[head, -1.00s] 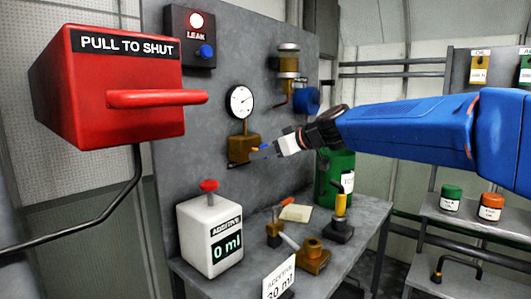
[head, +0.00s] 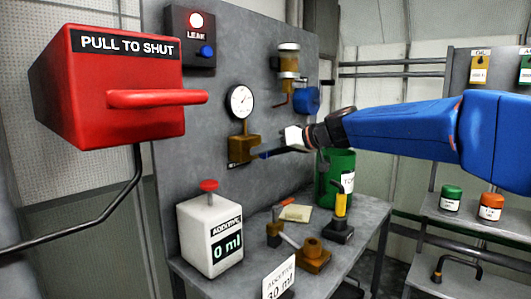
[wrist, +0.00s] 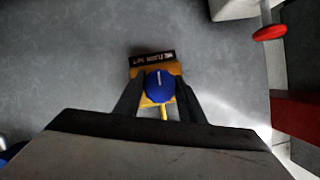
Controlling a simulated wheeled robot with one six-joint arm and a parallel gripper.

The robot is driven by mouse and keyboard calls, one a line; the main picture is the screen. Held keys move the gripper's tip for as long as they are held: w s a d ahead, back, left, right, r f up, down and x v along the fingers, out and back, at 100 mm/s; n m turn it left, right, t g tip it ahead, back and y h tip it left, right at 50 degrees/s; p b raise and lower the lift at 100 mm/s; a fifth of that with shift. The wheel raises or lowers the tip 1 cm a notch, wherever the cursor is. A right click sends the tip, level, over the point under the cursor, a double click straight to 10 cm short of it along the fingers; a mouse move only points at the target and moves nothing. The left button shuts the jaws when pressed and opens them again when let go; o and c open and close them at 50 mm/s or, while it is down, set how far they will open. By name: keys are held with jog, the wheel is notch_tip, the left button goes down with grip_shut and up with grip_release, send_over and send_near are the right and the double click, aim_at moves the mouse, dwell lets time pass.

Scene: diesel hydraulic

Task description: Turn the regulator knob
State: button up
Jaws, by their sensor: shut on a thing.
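The regulator is a brass block (head: 240,149) under the round white gauge on the grey panel. Its blue knob (wrist: 158,87) has a white line that points nearly straight up in the wrist view. My gripper (wrist: 158,90) is shut on the knob, with one dark finger on each side of it. In the head view my gripper (head: 266,153) reaches the regulator from the right, and a finger hides most of the knob. Behind the knob, the wrist view shows the yellow-brown block and a dark label (wrist: 152,58) that I cannot read clearly.
A red PULL TO SHUT box (head: 110,85) stands large at the left. A LEAK box (head: 190,37) with a lit red lamp is above the gauge (head: 240,101). The bench below holds a white ADDITIVE container (head: 210,235) reading 0 ml and a green canister (head: 335,178).

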jog(key=m+g+y, duration=0.1)
jog(key=m, duration=0.1)
jog(key=m+g+y, duration=0.1)
jog(key=m, duration=0.2)
jog(key=shift+f+y, duration=0.1)
jog(key=shift+y, duration=0.2)
jog(key=m+y, duration=0.1)
jog(key=m, duration=0.1)
jog(key=m+y, duration=0.1)
jog(key=m, duration=0.2)
jog(key=shift+m+y, duration=0.3)
jog(key=m+y, duration=0.1)
jog(key=m, duration=0.3)
jog(key=shift+t, duration=0.3)
jog(key=shift+m+t+y, duration=0.6)
jog(key=shift+m, duration=1.4)
jog(key=o, duration=1)
jog(key=shift+o, duration=0.2)
jog(key=v, duration=1.7)
jog(key=shift+d+f, duration=0.15)
jog(key=shift+d, duration=0.05)
